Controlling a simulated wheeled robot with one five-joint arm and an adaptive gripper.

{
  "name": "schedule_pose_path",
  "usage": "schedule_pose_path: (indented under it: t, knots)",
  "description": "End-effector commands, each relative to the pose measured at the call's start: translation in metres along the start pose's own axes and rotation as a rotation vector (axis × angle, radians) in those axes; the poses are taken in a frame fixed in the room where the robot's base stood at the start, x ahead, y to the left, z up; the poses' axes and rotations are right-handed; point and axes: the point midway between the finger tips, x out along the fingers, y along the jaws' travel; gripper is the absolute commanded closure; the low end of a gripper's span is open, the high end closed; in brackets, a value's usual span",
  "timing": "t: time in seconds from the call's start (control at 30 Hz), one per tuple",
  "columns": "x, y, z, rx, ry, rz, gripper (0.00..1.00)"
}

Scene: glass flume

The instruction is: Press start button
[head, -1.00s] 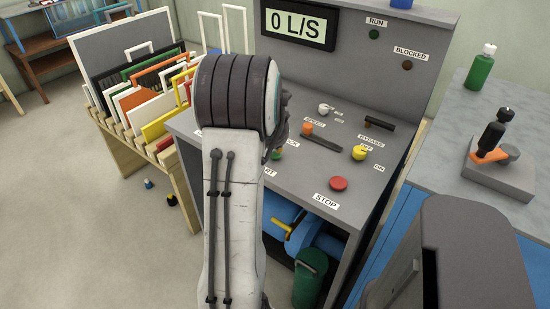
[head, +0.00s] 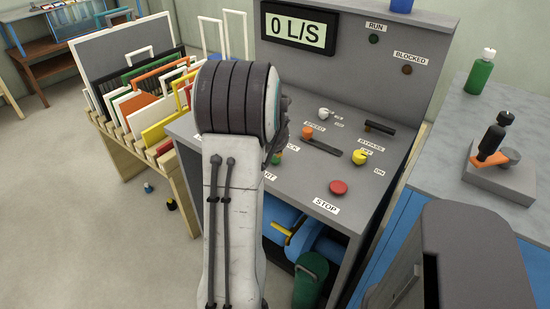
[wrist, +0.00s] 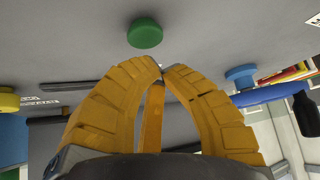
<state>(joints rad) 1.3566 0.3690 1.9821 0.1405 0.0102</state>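The green start button (wrist: 145,32) is a round disc near the top centre of the wrist view. In the head view a sliver of green (head: 277,158) shows beside my arm, above a label cut off to "RT". My gripper (wrist: 162,69) has yellow-orange fingers whose tips come together, with nothing between them. The tips appear just below the button in the wrist view; whether they touch it cannot be told, but a gap shows in the picture. My arm hides the gripper in the head view.
The red stop button (head: 338,187), an orange speed knob (head: 307,132) and a yellow bypass knob (head: 360,157) share the grey panel (head: 300,180). The display (head: 299,31) reads 0 L/S. A rack of frames (head: 150,115) stands left.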

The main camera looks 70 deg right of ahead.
Motion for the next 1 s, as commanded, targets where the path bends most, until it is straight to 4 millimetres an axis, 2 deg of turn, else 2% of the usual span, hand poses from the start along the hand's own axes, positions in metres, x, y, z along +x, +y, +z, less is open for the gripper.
schedule_pose_path:
  t: [1.0]
  knots:
    - [0.0074,-0.0007,0.0055,0.0,0.001,-0.001,1.0]
